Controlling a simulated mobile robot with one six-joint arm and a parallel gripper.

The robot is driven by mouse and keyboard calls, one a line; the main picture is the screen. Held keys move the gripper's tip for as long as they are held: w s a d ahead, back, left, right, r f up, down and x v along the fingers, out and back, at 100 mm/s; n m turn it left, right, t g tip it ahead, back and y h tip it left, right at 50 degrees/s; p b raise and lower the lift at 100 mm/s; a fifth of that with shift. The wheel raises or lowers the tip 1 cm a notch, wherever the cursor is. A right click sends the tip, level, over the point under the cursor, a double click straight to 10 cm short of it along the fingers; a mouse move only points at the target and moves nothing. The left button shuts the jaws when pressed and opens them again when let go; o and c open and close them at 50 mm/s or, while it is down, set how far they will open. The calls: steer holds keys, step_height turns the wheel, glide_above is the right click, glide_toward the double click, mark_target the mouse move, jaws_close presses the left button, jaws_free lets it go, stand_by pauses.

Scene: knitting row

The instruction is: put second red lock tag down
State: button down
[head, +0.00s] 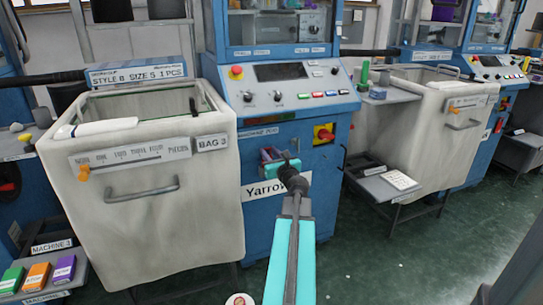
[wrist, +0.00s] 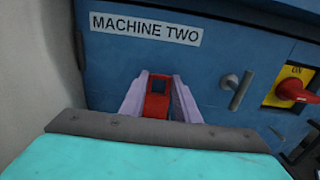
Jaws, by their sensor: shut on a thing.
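My gripper (wrist: 158,98) is shut on a red lock tag (wrist: 157,106), which stands upright between the two pale fingers in the wrist view. In the head view my gripper (head: 275,158) is in front of the blue machine (head: 258,220), above its "Yarrow" label; the tag is too small there to make out clearly. The wrist view shows the blue front marked "MACHINE TWO" (wrist: 145,29) behind the tag. A red rotary switch (wrist: 294,90) on a yellow plate marked ON is to the right; it also shows in the head view (head: 325,134).
A grey latch handle (wrist: 238,90) sticks out beside the switch. A large pale bin (head: 150,225) marked "BAG 3" stands close on the left. A low tray at lower left holds green, orange and purple blocks (head: 38,275). A grey side shelf (head: 385,184) stands right; green floor (head: 400,255) is clear.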

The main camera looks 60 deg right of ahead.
steer(key=shift+f, duration=0.2)
steer(key=c, duration=1.4)
jaws_free()
steer(key=shift+o, duration=0.2)
steer(key=shift+r, duration=0.1)
steer(key=shift+r, duration=0.1)
steer(key=p+v, duration=0.5)
steer(key=v, duration=0.3)
steer(key=shift+s, duration=0.4)
steer(key=shift+s+a, duration=0.1)
steer(key=shift+p, duration=0.85)
